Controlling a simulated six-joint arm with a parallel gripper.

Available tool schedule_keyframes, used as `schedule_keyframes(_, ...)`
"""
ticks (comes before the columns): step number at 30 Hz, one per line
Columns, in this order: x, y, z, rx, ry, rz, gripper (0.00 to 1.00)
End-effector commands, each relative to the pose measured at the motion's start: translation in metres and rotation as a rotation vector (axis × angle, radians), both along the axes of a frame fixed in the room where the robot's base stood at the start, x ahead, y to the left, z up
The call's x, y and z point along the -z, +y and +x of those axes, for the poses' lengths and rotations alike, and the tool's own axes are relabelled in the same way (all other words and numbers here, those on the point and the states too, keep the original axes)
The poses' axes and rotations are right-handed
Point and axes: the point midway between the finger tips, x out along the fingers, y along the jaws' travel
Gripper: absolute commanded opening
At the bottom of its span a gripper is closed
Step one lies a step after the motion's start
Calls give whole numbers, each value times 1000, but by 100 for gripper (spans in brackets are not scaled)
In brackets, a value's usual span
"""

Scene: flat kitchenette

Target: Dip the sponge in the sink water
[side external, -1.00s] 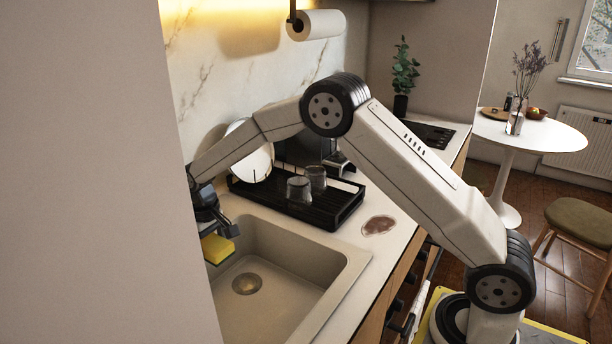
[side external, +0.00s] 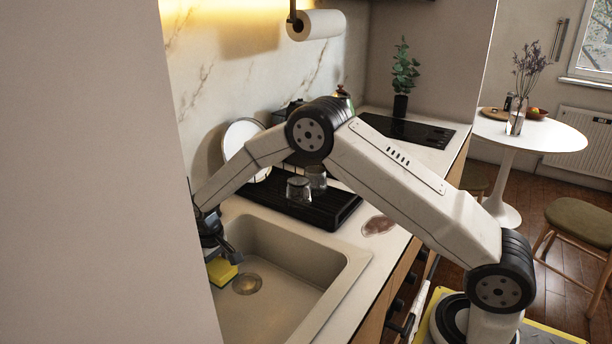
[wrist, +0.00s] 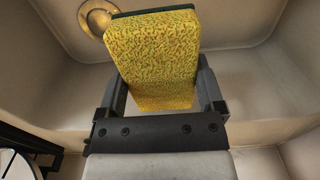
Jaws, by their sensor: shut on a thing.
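The yellow sponge (side external: 221,271) with a dark green scouring side is held between the fingers of my gripper (side external: 228,250), inside the sink (side external: 290,262) near its left wall. In the wrist view the sponge (wrist: 152,55) fills the middle, with a finger on each side of it. The sink's round brass drain (side external: 247,284) shows just right of the sponge, and it also shows in the wrist view (wrist: 98,17). I cannot make out a water surface, or tell whether the sponge touches water.
A black dish rack (side external: 315,208) with upturned glasses (side external: 299,190) and a white plate (side external: 243,145) stands behind the sink. A reddish-brown stain (side external: 379,226) lies on the counter right of the sink. A wall edge hides the sink's left part.

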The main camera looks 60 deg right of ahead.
Motion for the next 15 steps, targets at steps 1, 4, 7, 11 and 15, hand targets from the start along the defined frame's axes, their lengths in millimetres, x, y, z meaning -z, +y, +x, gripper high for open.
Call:
schedule_keyframes(1,5,0,0,0,1,0,39)
schedule_keyframes(4,11,0,0,0,2,0,39)
schedule_keyframes(7,19,0,0,0,2,0,39)
schedule_keyframes(11,28,0,0,0,2,0,39)
schedule_keyframes(15,37,0,-1,0,2,0,39)
